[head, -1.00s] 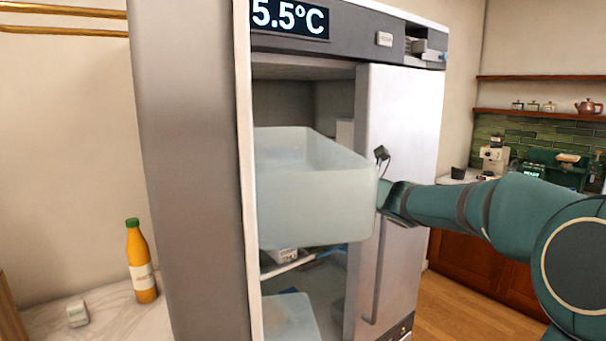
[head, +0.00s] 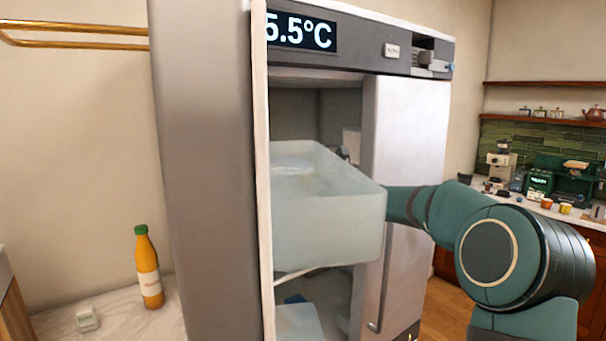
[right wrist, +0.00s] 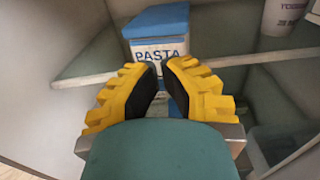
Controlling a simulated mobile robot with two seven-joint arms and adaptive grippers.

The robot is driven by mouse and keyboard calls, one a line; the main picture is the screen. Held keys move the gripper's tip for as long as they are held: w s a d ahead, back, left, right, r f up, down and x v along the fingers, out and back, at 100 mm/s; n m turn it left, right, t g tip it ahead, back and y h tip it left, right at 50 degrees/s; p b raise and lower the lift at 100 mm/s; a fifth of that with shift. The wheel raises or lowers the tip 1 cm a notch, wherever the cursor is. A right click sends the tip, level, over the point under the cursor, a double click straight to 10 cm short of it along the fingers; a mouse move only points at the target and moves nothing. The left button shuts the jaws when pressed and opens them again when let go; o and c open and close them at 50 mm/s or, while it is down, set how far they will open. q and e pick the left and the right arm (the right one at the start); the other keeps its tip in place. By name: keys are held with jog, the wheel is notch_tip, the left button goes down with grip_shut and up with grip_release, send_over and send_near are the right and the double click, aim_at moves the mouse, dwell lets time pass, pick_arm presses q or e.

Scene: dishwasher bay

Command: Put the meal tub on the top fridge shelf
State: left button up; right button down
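The meal tub (right wrist: 160,40), a white tub with a blue lid and a PASTA label, stands upright straight ahead in the right wrist view. My right gripper (right wrist: 161,75) has its yellow fingers close together at the tub's front, with a narrow gap; it appears shut on the tub, but the fingers hide the exact grip. A grey-green shelf (right wrist: 92,62) lies around the tub; I cannot tell whether they touch. In the head view the fridge (head: 298,103) is open, and the door bin hides the tub and most of my right gripper. My left gripper is not in view.
A large translucent bin (head: 325,230) juts across the opening beside the fridge's open left door (head: 205,180). The right door (head: 408,140) is closed. A white container (right wrist: 290,14) stands at the right on the shelf. A juice bottle (head: 148,270) stands on the left counter.

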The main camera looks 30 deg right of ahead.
jog(key=shift+w+a+p, duration=0.1)
jog(key=shift+w+p, duration=0.3)
jog(key=shift+w, duration=1.25)
